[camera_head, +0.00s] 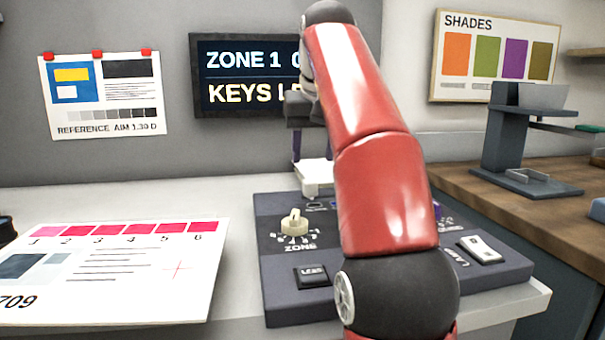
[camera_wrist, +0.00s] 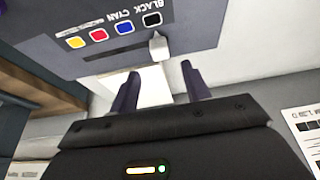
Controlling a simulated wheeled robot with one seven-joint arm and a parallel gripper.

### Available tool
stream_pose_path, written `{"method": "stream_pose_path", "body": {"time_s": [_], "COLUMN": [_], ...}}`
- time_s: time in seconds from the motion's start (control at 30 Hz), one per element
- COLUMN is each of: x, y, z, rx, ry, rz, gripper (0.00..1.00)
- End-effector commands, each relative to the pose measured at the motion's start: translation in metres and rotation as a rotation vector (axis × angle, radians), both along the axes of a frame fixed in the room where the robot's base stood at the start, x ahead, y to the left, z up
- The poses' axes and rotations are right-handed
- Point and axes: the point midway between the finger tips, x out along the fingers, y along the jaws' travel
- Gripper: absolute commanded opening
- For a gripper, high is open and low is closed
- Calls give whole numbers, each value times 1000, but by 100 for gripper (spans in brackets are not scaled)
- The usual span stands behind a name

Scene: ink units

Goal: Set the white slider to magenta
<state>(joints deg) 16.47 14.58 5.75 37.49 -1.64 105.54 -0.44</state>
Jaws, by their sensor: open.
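The white slider (camera_wrist: 158,46) shows in the wrist view as a small pale knob at the edge of a dark panel (camera_wrist: 200,18), beside the black square (camera_wrist: 152,19). A red square (camera_wrist: 98,34), likely the magenta mark, lies further left between a yellow square (camera_wrist: 76,42) and a blue one (camera_wrist: 124,27). My gripper (camera_wrist: 160,88) is open and empty, its two dark purple fingers apart. In that picture the slider lies above the gap between the fingertips, not between them. In the head view my red arm hides the slider and most of the gripper.
A console (camera_head: 285,265) with a cream ZONE knob (camera_head: 294,222), a LESS key (camera_head: 312,274) and a white rocker (camera_head: 481,249) stands on the white counter. A proof sheet (camera_head: 110,265) lies left. A grey device (camera_head: 510,140) stands on the wooden counter at right.

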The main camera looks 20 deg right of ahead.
Motion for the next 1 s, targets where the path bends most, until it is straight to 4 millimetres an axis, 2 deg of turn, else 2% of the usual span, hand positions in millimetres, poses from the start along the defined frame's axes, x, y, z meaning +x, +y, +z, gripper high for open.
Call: {"method": "stream_pose_path", "body": {"time_s": [0.2,0.4,0.57,0.83,1.0], "x": [11,22,26,26,26], "y": [-2,-4,-4,-4,-4], "z": [-34,-59,-67,-67,-67], "rx": [1,0,-1,-1,-1], "ry": [2,1,-1,-1,-1], "rz": [1,1,1,1,1], "gripper": [47,47,47,47,25]}}
